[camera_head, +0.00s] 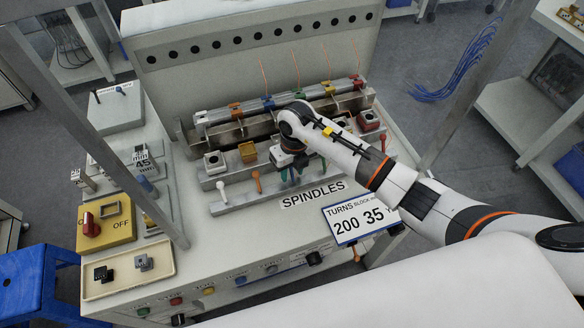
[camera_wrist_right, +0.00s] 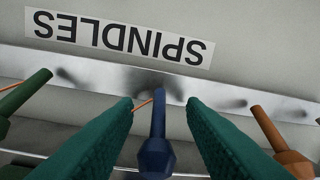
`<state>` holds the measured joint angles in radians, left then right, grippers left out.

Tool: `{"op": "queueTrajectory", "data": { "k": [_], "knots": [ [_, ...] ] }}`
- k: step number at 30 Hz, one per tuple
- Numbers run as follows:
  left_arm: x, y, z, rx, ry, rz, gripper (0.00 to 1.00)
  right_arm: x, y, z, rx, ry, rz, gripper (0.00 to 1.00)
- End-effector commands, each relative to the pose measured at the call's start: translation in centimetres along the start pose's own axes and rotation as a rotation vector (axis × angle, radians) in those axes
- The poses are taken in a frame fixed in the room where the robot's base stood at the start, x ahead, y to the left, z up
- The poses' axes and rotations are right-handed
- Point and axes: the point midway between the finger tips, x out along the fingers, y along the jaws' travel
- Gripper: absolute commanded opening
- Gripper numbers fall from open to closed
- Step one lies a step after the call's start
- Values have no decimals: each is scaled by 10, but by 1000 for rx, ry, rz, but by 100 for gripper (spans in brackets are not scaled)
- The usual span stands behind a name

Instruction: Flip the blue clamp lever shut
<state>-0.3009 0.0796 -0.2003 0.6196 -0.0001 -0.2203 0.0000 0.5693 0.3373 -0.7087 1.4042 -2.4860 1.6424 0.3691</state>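The blue clamp lever (camera_wrist_right: 155,142) is in the middle of the right wrist view, its handle reaching toward the metal rail (camera_wrist_right: 215,97). My right gripper (camera_wrist_right: 162,104) has its two green fingers apart, one on each side of the blue lever, with a visible gap on both sides. In the head view my right gripper (camera_head: 291,176) is low over the lever row and mostly hides the blue lever. An orange lever (camera_wrist_right: 280,138) stands to one side and a green lever (camera_wrist_right: 24,94) to the other. My left gripper is not in view.
Other levers in the head view are white (camera_head: 221,190), orange (camera_head: 256,180) and red (camera_head: 383,142). The SPINDLES label (camera_head: 313,195) and a number sign (camera_head: 359,216) are in front. A tall panel (camera_head: 250,42) stands behind. A yellow switch box (camera_head: 106,220) is at left.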

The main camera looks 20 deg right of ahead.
Motion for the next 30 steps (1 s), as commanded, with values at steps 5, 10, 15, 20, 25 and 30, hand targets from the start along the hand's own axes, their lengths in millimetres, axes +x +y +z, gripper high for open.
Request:
{"op": "queueTrajectory", "data": {
  "k": [5, 10, 15, 20, 25, 30],
  "knots": [
    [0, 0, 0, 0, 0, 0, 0, 0, 0, 0, 0, 0, 0, 34],
    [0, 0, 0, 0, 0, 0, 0, 0, 0, 0, 0, 0, -1, 6],
    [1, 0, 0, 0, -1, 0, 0, 0, -1, 0, 0, -4, -2, 0],
    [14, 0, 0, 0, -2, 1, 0, 5, 0, -6, 4, -83, -17, 0],
    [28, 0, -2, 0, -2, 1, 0, 7, 1, -10, 12, -187, -38, 0],
    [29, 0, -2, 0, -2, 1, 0, 4, 1, -11, 14, -216, -45, 0]
  ]
}}
